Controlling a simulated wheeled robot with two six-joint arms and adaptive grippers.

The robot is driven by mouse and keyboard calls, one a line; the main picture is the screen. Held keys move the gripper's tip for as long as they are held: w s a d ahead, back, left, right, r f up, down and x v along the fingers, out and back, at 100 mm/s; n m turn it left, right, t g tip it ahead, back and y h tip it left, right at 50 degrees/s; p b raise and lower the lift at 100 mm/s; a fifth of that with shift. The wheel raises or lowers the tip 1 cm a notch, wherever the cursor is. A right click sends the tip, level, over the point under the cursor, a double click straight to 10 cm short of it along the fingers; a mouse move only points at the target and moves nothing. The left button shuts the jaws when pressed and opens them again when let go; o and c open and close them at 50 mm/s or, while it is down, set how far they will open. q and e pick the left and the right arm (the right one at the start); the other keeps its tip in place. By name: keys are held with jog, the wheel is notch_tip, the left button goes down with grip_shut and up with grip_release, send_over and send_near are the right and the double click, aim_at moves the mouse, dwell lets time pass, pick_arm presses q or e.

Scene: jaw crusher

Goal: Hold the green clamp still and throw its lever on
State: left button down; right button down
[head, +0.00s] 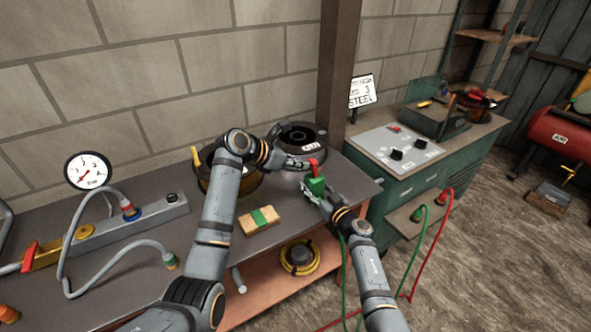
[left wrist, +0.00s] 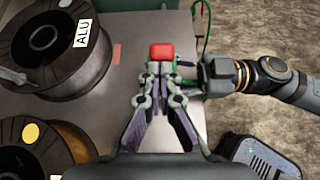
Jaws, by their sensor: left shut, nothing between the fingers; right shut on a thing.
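The green clamp (head: 316,186) is at the right end of the grey bench, with its red lever (head: 313,166) standing up from it. My right gripper (head: 313,193) is shut on the clamp from the front right; it shows at the right in the left wrist view (left wrist: 198,78). My left gripper (head: 303,164) is shut and empty, its tips beside the lever on the left. In the left wrist view the red lever top (left wrist: 162,52) lies just beyond the closed tips (left wrist: 160,72). The clamp body is mostly hidden there.
Spools (head: 303,137) stand behind and left of the clamp, one marked ALU (left wrist: 50,48). A wooden block with a green band (head: 260,220) lies on the bench (head: 215,262). Green and red cables (head: 433,245) hang from the green cabinet (head: 430,180) at right.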

pick_arm(q)
jog(key=shift+w+d+r, duration=0.6)
jog(key=shift+d+r, duration=0.05)
jog(key=shift+d, duration=0.25)
jog(key=shift+r, duration=0.1)
jog(key=shift+r, duration=0.7)
jog(key=s+a+r, duration=0.4)
jog(key=a+r, duration=0.2)
jog(key=r, duration=0.5)
jog(key=shift+s, duration=0.1)
